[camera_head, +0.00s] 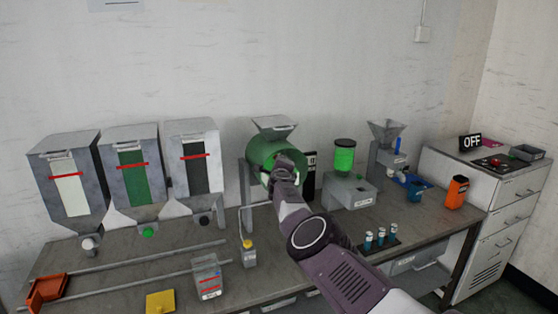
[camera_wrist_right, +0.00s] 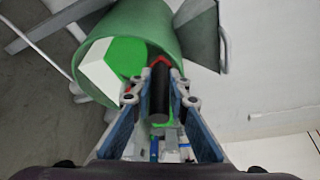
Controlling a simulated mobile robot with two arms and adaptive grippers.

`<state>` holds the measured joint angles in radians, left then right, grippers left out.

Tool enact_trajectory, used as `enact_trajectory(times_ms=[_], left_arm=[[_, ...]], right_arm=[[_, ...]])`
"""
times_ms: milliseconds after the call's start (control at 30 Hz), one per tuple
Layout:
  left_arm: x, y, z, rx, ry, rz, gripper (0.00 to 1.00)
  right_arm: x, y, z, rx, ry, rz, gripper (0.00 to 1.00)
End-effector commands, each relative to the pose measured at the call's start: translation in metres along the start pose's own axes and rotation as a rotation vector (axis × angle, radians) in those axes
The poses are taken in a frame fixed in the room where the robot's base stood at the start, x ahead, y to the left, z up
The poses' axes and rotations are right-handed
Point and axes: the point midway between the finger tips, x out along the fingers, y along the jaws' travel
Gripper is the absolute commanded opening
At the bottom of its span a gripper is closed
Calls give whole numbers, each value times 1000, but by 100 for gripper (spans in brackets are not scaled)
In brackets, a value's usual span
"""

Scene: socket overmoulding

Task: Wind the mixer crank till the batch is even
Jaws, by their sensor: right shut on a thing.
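The mixer is a green drum (camera_head: 262,152) on a grey stand at the back of the bench, with a metal hopper (camera_head: 274,124) on top. My right arm reaches up to it from the lower right. In the head view my right gripper (camera_head: 283,170) covers part of the drum front, and the crank is hidden there. In the right wrist view the gripper (camera_wrist_right: 158,88) is shut on the black crank handle (camera_wrist_right: 160,100), with red behind it. The drum end (camera_wrist_right: 124,57) shows separate white and bright green areas. My left gripper is not in view.
Three grey dispensers (camera_head: 129,165) stand at left. A machine with a green jar (camera_head: 345,157) and a hopper unit (camera_head: 384,132) stand right of the mixer. A clear container (camera_head: 207,277), a yellow-capped bottle (camera_head: 249,254) and several vials (camera_head: 380,238) are nearer the front.

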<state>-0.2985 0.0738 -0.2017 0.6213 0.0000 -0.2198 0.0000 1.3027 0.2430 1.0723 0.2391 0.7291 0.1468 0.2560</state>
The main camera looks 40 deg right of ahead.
Motion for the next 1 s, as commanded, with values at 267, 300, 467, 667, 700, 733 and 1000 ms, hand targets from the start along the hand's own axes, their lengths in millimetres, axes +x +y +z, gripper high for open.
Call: enact_trajectory(times_ms=[267, 300, 467, 667, 700, 733, 1000], left_arm=[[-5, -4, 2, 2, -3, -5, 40], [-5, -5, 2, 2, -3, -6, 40], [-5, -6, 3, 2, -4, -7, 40], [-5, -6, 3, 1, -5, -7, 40], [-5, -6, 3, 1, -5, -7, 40], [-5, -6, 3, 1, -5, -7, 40], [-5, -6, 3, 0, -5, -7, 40]], right_arm=[[1, -4, -4, 26, 7, 6, 0], [1, -4, -4, 27, 7, 7, 0], [0, -3, -4, 27, 7, 7, 0], [0, -2, -3, 26, 6, 8, 25], [0, -2, -3, 26, 5, 9, 30], [0, -2, -2, 26, 5, 9, 33], [0, -1, -1, 26, 2, 11, 33]])
